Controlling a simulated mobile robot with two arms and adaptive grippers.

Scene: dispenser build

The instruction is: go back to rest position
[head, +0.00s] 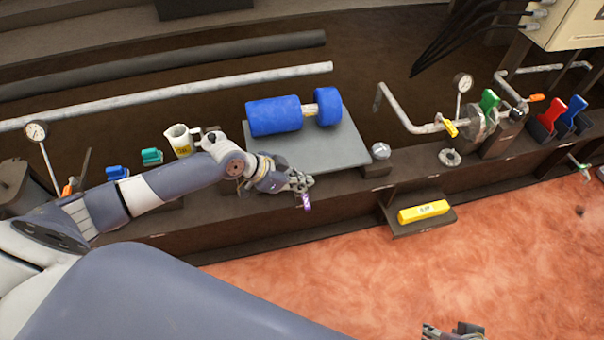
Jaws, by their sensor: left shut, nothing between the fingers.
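My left arm reaches in from the left across the bench. My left gripper (303,187) is shut and empty, in front of the grey plate (345,150) near the bench's front edge. A small purple piece (306,202) shows right at its fingertips; I cannot tell what it belongs to. A blue roller-shaped part (273,116) with a smaller blue end (327,107) lies on the plate, behind the gripper and apart from it. My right gripper (455,331) shows only in part at the bottom edge, over the reddish floor; its fingers are mostly cut off.
A white mug (180,140) stands behind my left arm, beside teal (151,156) and blue (117,173) items. A yellow block (423,212) lies on a low shelf at the front. Pipes, gauges and a valve (480,124) stand at right. The floor at lower right is clear.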

